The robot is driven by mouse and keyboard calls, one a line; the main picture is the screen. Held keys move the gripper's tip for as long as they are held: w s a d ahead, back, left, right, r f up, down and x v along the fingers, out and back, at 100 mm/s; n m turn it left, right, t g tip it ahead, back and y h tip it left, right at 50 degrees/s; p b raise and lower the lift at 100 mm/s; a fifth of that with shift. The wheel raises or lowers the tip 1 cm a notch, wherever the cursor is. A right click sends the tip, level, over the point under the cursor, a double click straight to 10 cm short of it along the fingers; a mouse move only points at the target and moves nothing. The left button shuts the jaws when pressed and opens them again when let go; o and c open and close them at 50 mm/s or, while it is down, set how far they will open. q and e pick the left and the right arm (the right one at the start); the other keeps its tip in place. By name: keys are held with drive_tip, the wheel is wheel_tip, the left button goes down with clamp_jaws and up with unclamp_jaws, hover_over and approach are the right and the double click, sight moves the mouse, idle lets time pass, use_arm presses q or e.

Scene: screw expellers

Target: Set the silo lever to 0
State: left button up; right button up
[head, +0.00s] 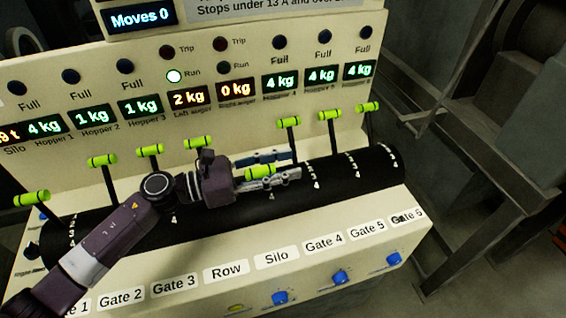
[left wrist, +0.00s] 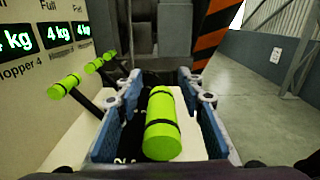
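The silo lever has a lime-green cylindrical handle (head: 258,172). It sits lower and nearer the front than the handles on its right, above the label Silo (head: 276,259). My left gripper (head: 278,168) reaches in from the left with its fingers on either side of this handle. In the left wrist view the handle (left wrist: 162,125) lies lengthwise between the blue-grey fingers (left wrist: 160,82), with gaps showing on both sides, so the gripper is open. The lever's stem and the scale number at it are hidden. My right gripper is not in view.
Neighbouring levers stand close by: the row lever (head: 197,143) to the left and the gate 4 lever (head: 289,122) to the right. A black drum (head: 335,172) with white numbers runs beneath. The display panel (head: 60,95) rises behind. Blue knobs (head: 340,276) sit below the labels.

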use_arm(q)
clamp_jaws()
idle(0.3)
drive_tip(key=w+a+n+b, duration=0.2)
drive_tip(key=w+n+b, duration=0.1)
drive_tip(key=w, duration=0.3)
drive_tip(key=shift+w+r+n+b, duration=0.3)
drive_tip(key=shift+w+r+n, duration=0.1)
drive_tip(key=shift+n, duration=0.2)
drive_tip(key=shift+a, duration=0.1)
unclamp_jaws()
drive_tip(key=shift+a, duration=0.15)
